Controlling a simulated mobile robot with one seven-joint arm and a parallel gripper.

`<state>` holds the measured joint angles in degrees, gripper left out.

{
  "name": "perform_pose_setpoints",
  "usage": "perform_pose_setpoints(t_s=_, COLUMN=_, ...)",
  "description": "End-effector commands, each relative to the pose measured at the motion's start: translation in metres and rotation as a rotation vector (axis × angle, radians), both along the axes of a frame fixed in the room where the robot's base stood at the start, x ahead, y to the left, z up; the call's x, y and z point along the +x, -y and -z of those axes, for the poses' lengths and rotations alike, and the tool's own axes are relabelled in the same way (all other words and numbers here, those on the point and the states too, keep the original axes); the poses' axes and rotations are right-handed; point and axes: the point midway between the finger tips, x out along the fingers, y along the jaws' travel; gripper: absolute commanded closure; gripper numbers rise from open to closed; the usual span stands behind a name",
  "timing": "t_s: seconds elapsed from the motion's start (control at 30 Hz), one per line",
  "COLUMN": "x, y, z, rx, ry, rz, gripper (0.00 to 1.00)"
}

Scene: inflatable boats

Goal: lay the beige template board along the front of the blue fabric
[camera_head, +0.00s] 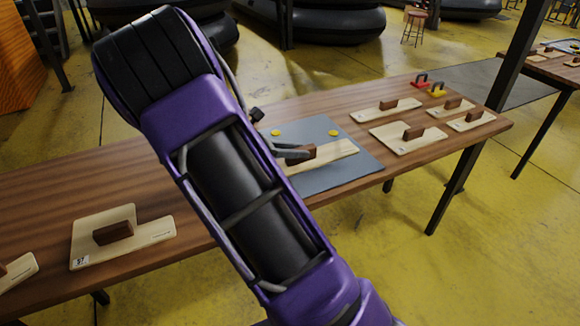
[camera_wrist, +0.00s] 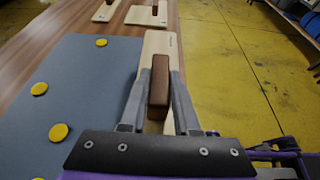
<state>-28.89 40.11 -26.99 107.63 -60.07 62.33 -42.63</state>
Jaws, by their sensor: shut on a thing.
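The blue fabric (camera_head: 355,174) lies flat on the wooden table, with several yellow discs on it; it also shows in the wrist view (camera_wrist: 82,95). The beige template board (camera_head: 338,152) is a long flat piece with a brown block handle (camera_head: 300,154). In the wrist view the board (camera_wrist: 152,50) runs along the fabric's right-hand edge, near the table edge. My gripper (camera_wrist: 159,102) is shut on the brown handle (camera_wrist: 160,78). In the head view my arm hides the board's left end and part of the fabric. I cannot tell whether the board touches the fabric.
Several other beige boards with brown handles lie on the table, such as one at right (camera_head: 407,138) and one at left (camera_head: 120,240). A red weight (camera_head: 421,81) and a yellow one (camera_head: 437,89) stand at the far right. The yellow floor (camera_head: 500,230) is clear in front.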

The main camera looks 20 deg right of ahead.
Motion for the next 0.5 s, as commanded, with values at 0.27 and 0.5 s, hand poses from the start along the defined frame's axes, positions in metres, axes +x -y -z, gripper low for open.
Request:
perform_pose_setpoints(t_s=0.27, x=0.000, y=0.000, z=0.039, rx=-0.002, ry=0.000, rz=0.001, gripper=1.00)
perform_pose_setpoints(t_s=0.5, x=0.000, y=0.000, z=0.069, rx=-0.002, ry=-0.003, rz=0.000, gripper=1.00)
